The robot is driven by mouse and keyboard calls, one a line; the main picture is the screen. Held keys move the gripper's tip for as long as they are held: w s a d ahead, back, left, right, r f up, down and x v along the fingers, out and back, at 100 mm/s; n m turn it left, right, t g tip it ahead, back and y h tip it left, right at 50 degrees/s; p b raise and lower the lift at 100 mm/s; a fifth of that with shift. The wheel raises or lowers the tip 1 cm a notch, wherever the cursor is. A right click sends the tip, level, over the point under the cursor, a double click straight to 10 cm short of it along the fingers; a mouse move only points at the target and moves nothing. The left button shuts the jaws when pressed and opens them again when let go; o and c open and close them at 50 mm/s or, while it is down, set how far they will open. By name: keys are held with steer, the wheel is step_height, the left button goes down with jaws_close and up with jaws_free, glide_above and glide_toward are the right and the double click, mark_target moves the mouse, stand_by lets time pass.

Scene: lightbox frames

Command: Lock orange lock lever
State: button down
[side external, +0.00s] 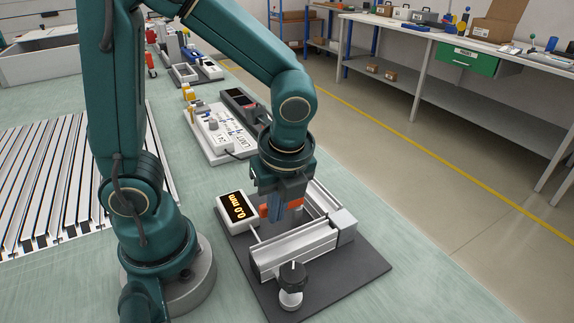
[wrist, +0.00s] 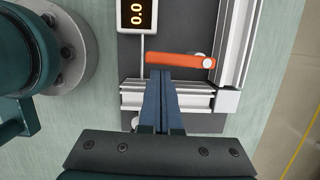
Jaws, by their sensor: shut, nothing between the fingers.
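The orange lock lever (wrist: 180,60) lies across the picture in the wrist view, with a round pivot at its right end. In the side view only bits of the orange lever (side external: 264,210) show behind my fingers. My gripper (wrist: 161,72) is shut and empty, its blue fingertips at the near side of the lever, left of its middle. Whether they touch it I cannot tell. In the side view my gripper (side external: 277,215) points down over the aluminium frame (side external: 300,247). A display (side external: 236,210) beside it reads 0.0 mm.
The frame stands on a dark base plate (side external: 345,285) with a black-topped knob (side external: 291,280) at the front. A white panel device (side external: 217,135) sits behind. Slotted metal rails (side external: 60,185) lie at left. Green table surface is free to the right.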

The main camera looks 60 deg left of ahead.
steer(key=shift+s+a+m, duration=0.15)
steer(key=shift+a+m, duration=0.25)
steer(key=shift+m, duration=0.4)
steer(key=shift+s+a, duration=0.2)
steer(key=shift+a, duration=0.8)
steer(key=shift+w+a, duration=0.2)
steer(key=shift+a, duration=0.7)
steer(key=m, duration=0.1)
steer(key=w+a+m+t, duration=0.1)
steer(key=m, duration=0.1)
steer(key=shift+a, duration=0.3)
steer(key=shift+w+a, duration=0.55)
steer(key=shift+a, duration=0.05)
steer(key=shift+w+a, duration=0.1)
steer(key=shift+w, duration=0.05)
